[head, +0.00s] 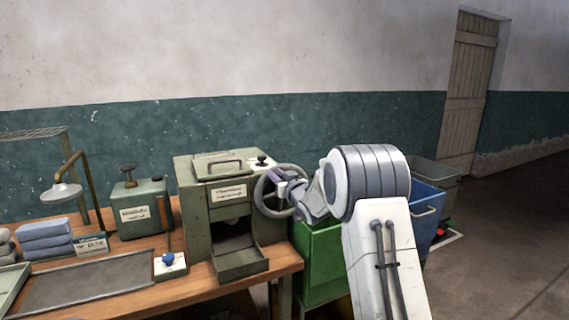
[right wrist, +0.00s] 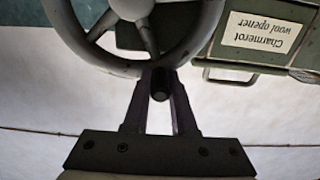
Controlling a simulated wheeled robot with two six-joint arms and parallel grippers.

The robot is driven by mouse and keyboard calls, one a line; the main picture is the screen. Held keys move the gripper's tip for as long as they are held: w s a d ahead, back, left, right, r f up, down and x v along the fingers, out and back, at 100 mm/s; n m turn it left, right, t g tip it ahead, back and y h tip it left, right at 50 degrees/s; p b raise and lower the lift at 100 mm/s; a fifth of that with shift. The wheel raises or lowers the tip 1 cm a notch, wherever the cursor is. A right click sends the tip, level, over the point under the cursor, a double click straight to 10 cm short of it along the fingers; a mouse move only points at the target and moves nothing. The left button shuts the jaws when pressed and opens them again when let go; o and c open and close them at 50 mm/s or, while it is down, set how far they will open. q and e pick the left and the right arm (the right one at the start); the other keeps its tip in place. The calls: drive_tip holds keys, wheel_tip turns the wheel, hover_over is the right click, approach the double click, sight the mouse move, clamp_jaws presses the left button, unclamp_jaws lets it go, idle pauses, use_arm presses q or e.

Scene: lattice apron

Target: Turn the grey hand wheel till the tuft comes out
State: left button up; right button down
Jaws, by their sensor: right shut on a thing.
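The grey hand wheel (head: 258,197) is on the right side of the green wool opener (head: 195,220), a metal box with a label and a top handle. My right gripper (head: 283,182) is at the wheel's rim and shut on its handle. In the right wrist view the wheel (right wrist: 205,38) fills the top, and my right fingers (right wrist: 158,100) stand on both sides of a dark round grip. The opener's front opening is dark, with an open tray (head: 242,264) below it that looks empty. No tuft shows. My left gripper is not in view.
A smaller green box (head: 140,212), a blue-knobbed lever (head: 169,262), a flat dark mat (head: 90,282) and folded blue cloths (head: 46,240) are on the wooden bench (head: 205,293). Green (head: 315,262) and blue (head: 427,205) bins stand right of it, partly behind my right arm.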

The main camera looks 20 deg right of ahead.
drive_tip(key=c, duration=0.7)
unclamp_jaws()
drive_tip(key=shift+d+f, duration=0.2)
drive_tip(key=shift+f, duration=0.25)
drive_tip(key=shift+a+r, duration=0.15)
drive_tip(key=shift+a, duration=0.05)
drive_tip(key=s+b, duration=0.2)
drive_tip(key=s, duration=0.6)
drive_tip(key=shift+d+r+b, duration=0.1)
drive_tip(key=shift+b, duration=0.2)
